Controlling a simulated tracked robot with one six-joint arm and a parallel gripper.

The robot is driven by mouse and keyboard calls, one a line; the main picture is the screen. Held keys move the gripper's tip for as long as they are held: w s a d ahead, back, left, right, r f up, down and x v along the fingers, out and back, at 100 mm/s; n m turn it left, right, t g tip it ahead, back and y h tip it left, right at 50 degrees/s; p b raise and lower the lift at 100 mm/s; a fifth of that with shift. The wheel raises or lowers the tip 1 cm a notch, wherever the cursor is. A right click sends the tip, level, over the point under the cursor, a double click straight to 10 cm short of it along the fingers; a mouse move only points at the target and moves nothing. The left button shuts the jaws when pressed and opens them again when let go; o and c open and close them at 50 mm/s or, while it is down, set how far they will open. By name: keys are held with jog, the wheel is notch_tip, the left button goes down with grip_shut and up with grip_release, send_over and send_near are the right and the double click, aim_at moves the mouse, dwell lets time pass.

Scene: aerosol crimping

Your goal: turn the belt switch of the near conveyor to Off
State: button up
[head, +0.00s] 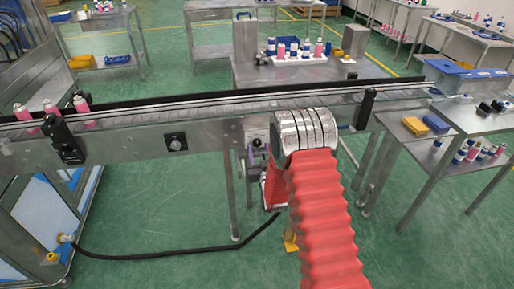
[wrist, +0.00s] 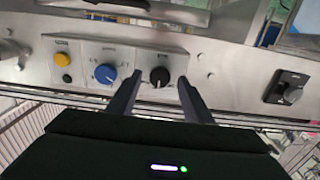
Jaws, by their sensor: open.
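The near conveyor (head: 210,112) runs across the head view. A black rotary switch on a square plate (head: 175,142) sits on its side. A similar black switch (wrist: 288,88) is at the right of the wrist view; its setting is unreadable. A grey control panel (wrist: 115,60) carries a yellow button (wrist: 63,59), a blue knob (wrist: 105,74) and a black knob (wrist: 159,77). My gripper (wrist: 158,80) is open, with its fingers on either side of the black knob in the picture; I cannot tell contact. The panel labels are too small to read.
Pink cans (head: 80,103) stand on the conveyor at left. A dark hose (head: 170,253) lies on the green floor below. A side table (head: 470,121) with bins and bottles stands at right. A steel table (head: 290,71) stands behind the conveyor.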

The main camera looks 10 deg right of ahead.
jog(key=shift+w, duration=1.15)
jog(key=shift+c, duration=0.3)
jog(key=c, duration=0.9)
jog(key=shift+a, duration=0.3)
jog(key=shift+c, duration=0.5)
jog(key=shift+d, duration=0.25)
jog(key=shift+n, duration=0.4)
jog(key=n, duration=0.2)
jog(key=shift+n, duration=0.3)
jog(key=n, duration=0.6)
jog(key=shift+n, duration=0.3)
